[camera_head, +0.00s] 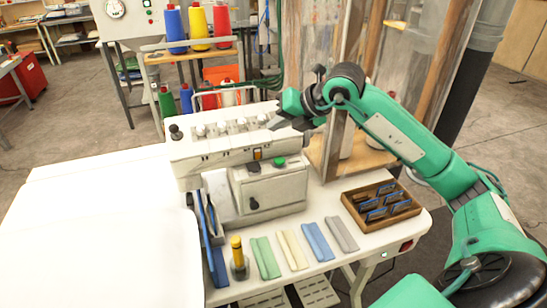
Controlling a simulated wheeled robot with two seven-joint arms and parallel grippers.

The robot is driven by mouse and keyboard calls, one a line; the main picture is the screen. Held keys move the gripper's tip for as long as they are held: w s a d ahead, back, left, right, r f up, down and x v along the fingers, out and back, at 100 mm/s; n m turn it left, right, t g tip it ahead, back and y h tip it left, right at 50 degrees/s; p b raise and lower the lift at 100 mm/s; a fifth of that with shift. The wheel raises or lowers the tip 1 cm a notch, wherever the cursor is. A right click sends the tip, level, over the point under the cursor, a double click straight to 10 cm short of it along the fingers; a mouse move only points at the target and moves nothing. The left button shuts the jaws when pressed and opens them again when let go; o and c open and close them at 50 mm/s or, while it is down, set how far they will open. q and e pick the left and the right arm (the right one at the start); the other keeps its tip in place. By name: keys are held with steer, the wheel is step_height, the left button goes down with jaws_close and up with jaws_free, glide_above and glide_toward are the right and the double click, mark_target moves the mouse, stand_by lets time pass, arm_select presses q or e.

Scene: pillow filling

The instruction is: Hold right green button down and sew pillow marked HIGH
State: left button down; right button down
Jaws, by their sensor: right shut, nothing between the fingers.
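The sewing machine (215,148) stands on a white table, with a round green button (280,162) on its front box. A small green spot (384,254) also shows at the table's front right edge; I cannot tell if it is a button. My right gripper (283,122) is shut and empty at the top right of the machine, above and behind the round green button. I cannot tell if it touches the machine. A large plain white surface (110,250) fills the lower left; I cannot tell if it is a pillow or a tabletop. No HIGH mark is readable. My left gripper is out of view.
Green, cream, blue and grey strips (316,242) lie in front of the machine. A wooden tray (346,201) with blue-edged pieces sits at the right. A yellow-topped post (237,252) stands front left. A wood-framed clear cabinet (325,150) stands behind my right arm.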

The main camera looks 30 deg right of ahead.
steer(key=shift+w+d+r+h, duration=0.1)
steer(key=shift+d+r+h, duration=0.15)
steer(key=shift+d+h, duration=0.55)
steer(key=shift+d+f, duration=0.1)
steer(key=shift+d, duration=0.05)
steer(key=b, duration=0.5)
glide_above(283, 161)
step_height(283, 161, down, 8)
steer(key=shift+r, duration=0.2)
steer(key=shift+f+b, duration=0.5)
steer(key=shift+b, duration=0.05)
stand_by(0.9)
steer(key=shift+f+b, duration=0.4)
steer(key=shift+b, duration=0.1)
